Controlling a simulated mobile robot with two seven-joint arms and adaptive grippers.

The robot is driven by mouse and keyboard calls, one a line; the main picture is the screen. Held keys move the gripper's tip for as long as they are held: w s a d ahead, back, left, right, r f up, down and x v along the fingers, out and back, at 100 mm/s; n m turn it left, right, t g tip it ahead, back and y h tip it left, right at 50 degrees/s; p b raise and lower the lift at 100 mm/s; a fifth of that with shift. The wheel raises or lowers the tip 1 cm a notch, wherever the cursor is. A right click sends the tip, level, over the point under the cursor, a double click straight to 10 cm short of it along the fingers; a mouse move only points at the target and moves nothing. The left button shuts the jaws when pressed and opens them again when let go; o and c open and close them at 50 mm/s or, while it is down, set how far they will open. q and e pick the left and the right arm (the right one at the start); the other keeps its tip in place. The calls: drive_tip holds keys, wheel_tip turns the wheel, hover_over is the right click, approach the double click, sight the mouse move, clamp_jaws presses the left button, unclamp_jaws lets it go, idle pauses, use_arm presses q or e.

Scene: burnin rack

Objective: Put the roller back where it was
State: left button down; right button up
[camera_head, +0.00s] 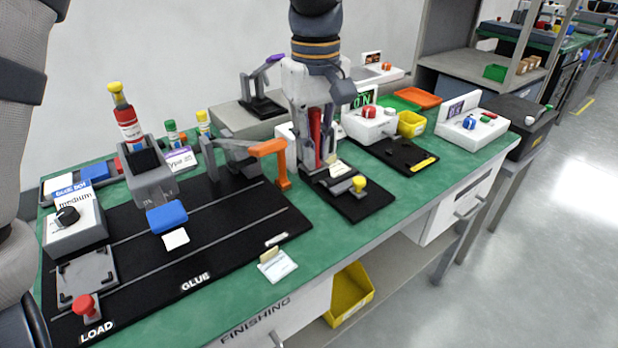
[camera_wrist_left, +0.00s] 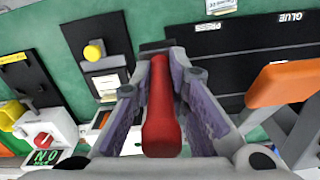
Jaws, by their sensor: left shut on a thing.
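In the left wrist view the red roller handle (camera_wrist_left: 161,115) runs between the two fingers of my left gripper (camera_wrist_left: 160,75). The roller's lower end is mostly hidden by the fingers, and I cannot tell whether it touches anything below. My right gripper is not in view.
An orange-handled toggle clamp (camera_head: 272,152) stands close left of the gripper. A black plate with a yellow knob (camera_head: 358,183) lies just right and in front. A black mat (camera_head: 210,225) fills the middle of the green bench.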

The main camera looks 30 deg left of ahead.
use_arm(q)
drive_tip(key=w+a+f, duration=0.1)
drive_tip(key=f, duration=0.1)
drive_tip(key=a+f, duration=0.1)
drive_tip(key=f, duration=0.2)
drive_tip(key=w+a+f+b, duration=0.1)
drive_tip(key=f, duration=0.2)
drive_tip(key=shift+w+f, duration=0.2)
drive_tip(key=shift+w, duration=0.1)
drive_tip(key=shift+f, duration=0.1)
drive_tip(key=shift+f, duration=0.1)
drive_tip(key=shift+f, duration=0.5)
drive_tip(key=c, duration=1.6)
unclamp_jaws()
drive_tip(key=shift+o, duration=0.2)
